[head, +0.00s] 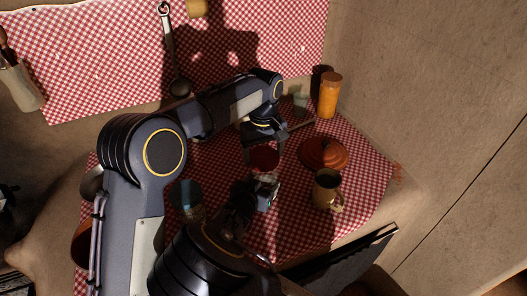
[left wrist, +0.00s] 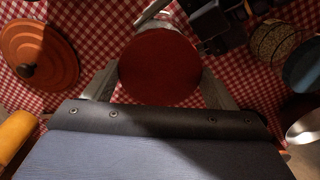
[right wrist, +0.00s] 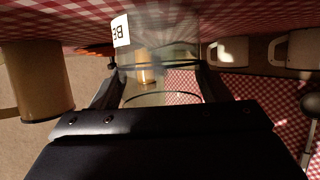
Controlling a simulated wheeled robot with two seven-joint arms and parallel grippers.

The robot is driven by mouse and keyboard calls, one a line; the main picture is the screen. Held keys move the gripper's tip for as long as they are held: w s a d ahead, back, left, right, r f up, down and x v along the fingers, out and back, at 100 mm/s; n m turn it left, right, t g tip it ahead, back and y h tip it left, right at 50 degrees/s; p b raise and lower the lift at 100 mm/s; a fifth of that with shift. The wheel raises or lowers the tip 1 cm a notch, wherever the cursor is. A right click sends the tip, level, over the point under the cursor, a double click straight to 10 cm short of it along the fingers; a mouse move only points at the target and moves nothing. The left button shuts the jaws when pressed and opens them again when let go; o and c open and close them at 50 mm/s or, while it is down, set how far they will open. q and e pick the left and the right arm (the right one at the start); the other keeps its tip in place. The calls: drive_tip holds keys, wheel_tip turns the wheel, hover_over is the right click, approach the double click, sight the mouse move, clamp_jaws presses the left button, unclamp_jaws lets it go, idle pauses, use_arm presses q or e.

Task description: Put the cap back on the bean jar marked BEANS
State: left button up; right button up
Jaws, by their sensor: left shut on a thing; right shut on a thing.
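The round red cap (head: 263,159) is held between the fingers of my left gripper (head: 264,153). It also fills the middle of the left wrist view (left wrist: 160,66). My right gripper (right wrist: 157,75) is shut on a clear glass jar (right wrist: 180,55) with a white label (right wrist: 120,30); the letters "BE" show upside down. In the head view the jar (head: 265,179) is partly hidden under the cap and by my right gripper. The cap is over or very near the jar; I cannot tell whether they touch.
A terracotta lid (head: 323,152) and a tan mug (head: 326,188) are right of the jar. A tall orange jar (head: 329,96) stands at the back. Another jar with a blue-green top (head: 186,195) stands left. The checked cloth is clear between the mug and front edge.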

sight(263, 156)
use_arm(q)
drive_tip(key=shift+f, duration=0.15)
drive_tip(key=shift+f, duration=0.75)
drive_tip(key=shift+f, duration=0.55)
use_arm(e)
drive_tip(key=c, duration=0.5)
use_arm(q)
drive_tip(key=m, duration=0.4)
drive_tip(key=shift+m, duration=0.4)
drive_tip(key=m, duration=0.5)
drive_tip(key=shift+m, duration=0.3)
drive_tip(key=m, duration=0.9)
